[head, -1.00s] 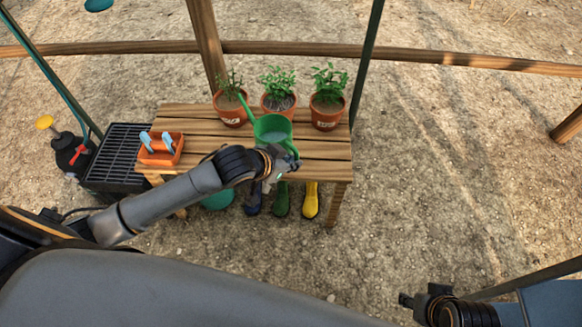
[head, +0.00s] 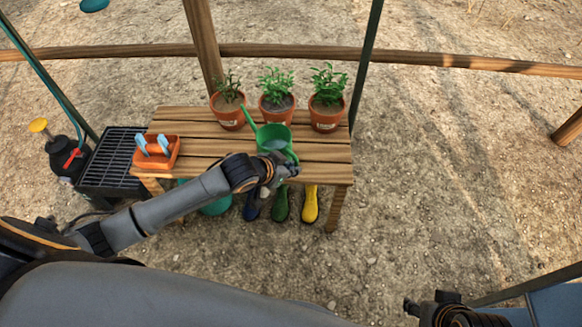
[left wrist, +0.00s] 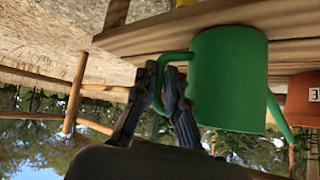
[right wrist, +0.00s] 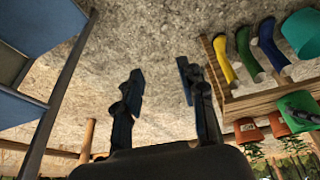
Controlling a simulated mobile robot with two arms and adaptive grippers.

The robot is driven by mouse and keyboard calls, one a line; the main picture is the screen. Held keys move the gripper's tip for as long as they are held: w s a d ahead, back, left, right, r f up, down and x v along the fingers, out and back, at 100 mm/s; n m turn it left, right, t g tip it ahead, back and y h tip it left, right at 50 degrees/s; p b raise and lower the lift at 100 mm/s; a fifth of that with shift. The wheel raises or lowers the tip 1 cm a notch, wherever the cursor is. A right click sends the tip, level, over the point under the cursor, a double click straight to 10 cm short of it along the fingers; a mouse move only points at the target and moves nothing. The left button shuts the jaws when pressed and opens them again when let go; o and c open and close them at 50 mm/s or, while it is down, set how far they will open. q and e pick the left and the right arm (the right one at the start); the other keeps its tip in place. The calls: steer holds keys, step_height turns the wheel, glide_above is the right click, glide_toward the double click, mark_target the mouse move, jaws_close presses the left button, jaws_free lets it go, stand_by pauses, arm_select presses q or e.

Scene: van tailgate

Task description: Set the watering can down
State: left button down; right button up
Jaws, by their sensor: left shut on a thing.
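The green watering can (head: 272,136) is upright over the front middle of the wooden bench (head: 210,145), its spout toward the pots. In the left wrist view, which is upside down, the can (left wrist: 228,80) has its base at the bench top; I cannot tell whether it touches. My left gripper (head: 285,172) is shut on the can's handle, and both fingers show around it in the left wrist view (left wrist: 165,85). My right gripper (right wrist: 160,85) is open and empty, away from the bench; in the head view it is at the lower right (head: 410,306).
Three potted plants (head: 229,116) line the bench's back edge. An orange caddy (head: 160,152) with blue-handled tools stands at its left end. Boots (head: 310,205) stand beneath the front edge. A black grate (head: 112,158) and a sprayer (head: 64,155) are left. Bench right of the can is clear.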

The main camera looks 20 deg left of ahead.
arm_select(q)
steer(key=c, duration=1.4)
jaws_free()
steer(key=p+v, duration=0.4)
steer(key=v, duration=0.8)
steer(key=s+f+n+g+y, duration=0.1)
steer(key=s+f+n+g, duration=0.1)
steer(key=s+f, duration=0.3)
steer(key=s+f+n+g+y, duration=0.1)
steer(key=s+f, duration=0.4)
steer(key=s, duration=0.6)
steer(key=shift+s+a+n+g+y, duration=0.25)
steer(key=shift+n+g+y, duration=0.15)
steer(key=shift+g+y, duration=0.45)
arm_select(e)
steer(key=shift+g, duration=0.3)
steer(key=x, duration=0.4)
steer(key=shift+s+f, duration=0.15)
